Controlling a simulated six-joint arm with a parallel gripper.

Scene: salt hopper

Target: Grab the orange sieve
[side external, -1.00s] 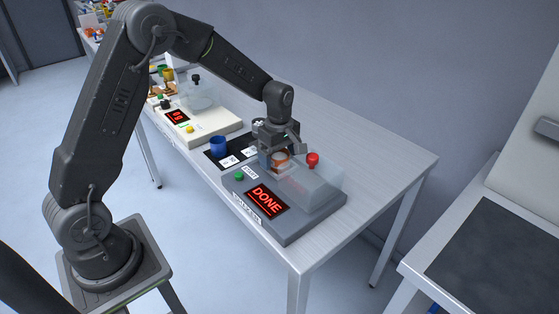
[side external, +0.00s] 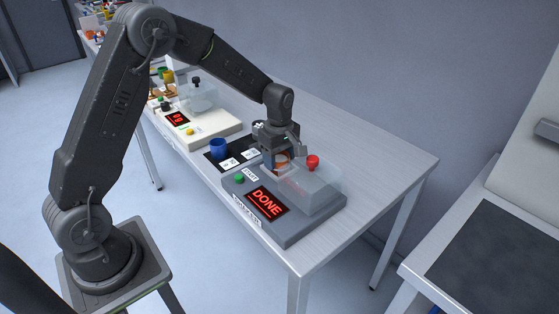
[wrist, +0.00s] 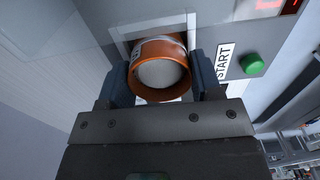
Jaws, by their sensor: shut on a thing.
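The orange sieve (wrist: 158,88) is a round orange ring with a pale grey mesh or fill inside. In the wrist view it sits between the two fingers of my gripper (wrist: 162,85), at the square opening of the grey machine. In the side view the sieve (side external: 282,159) shows only in part behind my gripper (side external: 280,158). My gripper is shut on it. The grey shaker machine (side external: 310,222) has a red "DONE" display and a clear cover with a red knob (side external: 313,162).
A green START button (wrist: 253,64) is beside the opening. A blue cup (side external: 218,147) stands on a black mat with white markers. The table (side external: 395,162) is bare at the right.

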